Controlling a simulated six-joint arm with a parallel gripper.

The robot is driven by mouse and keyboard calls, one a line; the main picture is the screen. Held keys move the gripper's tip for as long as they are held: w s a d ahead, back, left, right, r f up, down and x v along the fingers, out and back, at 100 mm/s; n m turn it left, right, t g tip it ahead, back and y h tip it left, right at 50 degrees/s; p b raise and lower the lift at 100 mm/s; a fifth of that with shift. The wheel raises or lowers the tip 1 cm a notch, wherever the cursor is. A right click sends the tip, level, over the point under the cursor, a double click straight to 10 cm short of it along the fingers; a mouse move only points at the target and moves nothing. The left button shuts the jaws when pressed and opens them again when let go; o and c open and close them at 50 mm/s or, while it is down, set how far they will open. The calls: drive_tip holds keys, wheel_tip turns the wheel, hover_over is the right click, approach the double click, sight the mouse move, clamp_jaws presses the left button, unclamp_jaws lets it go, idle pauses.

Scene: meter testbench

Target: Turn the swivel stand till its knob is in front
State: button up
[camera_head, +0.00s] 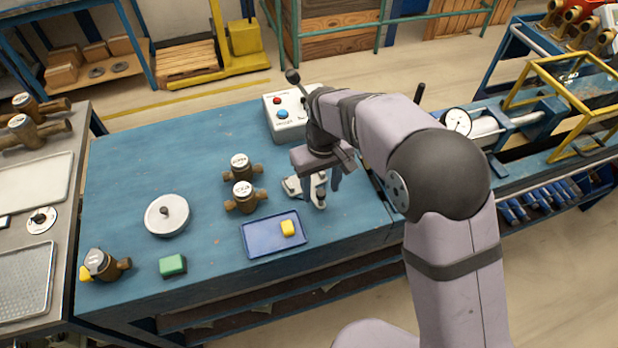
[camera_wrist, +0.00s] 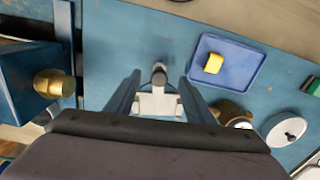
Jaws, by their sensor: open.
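The swivel stand appears to be the small white piece (camera_head: 292,187) on the blue bench under my gripper, partly hidden by it in the head view. In the wrist view, the white stand (camera_wrist: 157,105) has a grey round knob (camera_wrist: 159,75) at its upper end, on the side towards the picture's top. My gripper (camera_head: 322,186) points down over the stand. In the wrist view my gripper (camera_wrist: 159,88) is open, with one dark finger on each side of the stand and knob. Visible gaps separate both fingers from the knob.
A blue tray (camera_head: 259,246) with a yellow block (camera_head: 288,228) lies near the stand. Two brass meters (camera_head: 243,197) stand to its left, with a round lid-like disc (camera_head: 167,219) and a green block (camera_head: 173,265) farther left. A button box (camera_head: 287,125) is behind.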

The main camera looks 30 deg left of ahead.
drive_tip(key=shift+s+a+p, duration=0.5)
drive_tip(key=shift+s+p, duration=0.15)
drive_tip(key=shift+p, duration=0.1)
idle(0.8)
drive_tip(key=shift+o, duration=0.7)
drive_tip(key=o, duration=0.3)
drive_tip(key=shift+r, duration=0.1)
drive_tip(key=shift+r+p, duration=2.2)
drive_tip(key=shift+r, duration=0.45)
